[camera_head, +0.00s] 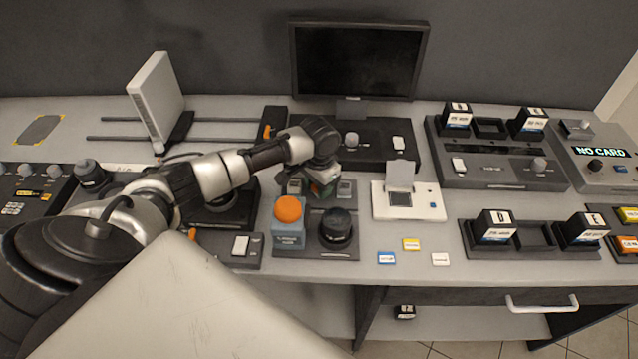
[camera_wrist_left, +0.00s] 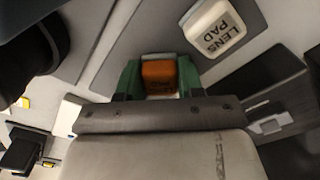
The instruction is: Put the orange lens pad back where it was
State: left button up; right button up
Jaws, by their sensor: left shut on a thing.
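The orange lens pad (camera_wrist_left: 159,77) is a small orange block between the green fingers of my left gripper (camera_wrist_left: 157,80) in the wrist view. The gripper is shut on it. A white block marked LENS PAD (camera_wrist_left: 215,27) is on the grey panel beside it. In the head view my left gripper (camera_head: 322,188) is low over the back of a grey panel (camera_head: 312,249), and it mostly hides the pad. I cannot tell whether the pad touches the panel or what is under it. My right gripper is not in view.
On the same panel, an orange dome (camera_head: 289,209) on a blue-grey box and a black knob (camera_head: 335,226) stand in front of the gripper. A white device (camera_head: 408,206) is close on the right. A monitor (camera_head: 357,60) stands behind. Small cards (camera_head: 411,244) lie at the front.

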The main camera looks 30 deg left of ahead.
pick_arm(q)
jog(key=o, duration=0.6)
jog(key=shift+f, duration=0.15)
jog(key=shift+c, duration=0.2)
notch_tip(320, 180, up, 12)
jog(key=b, duration=0.1)
jog(key=shift+r, duration=0.2)
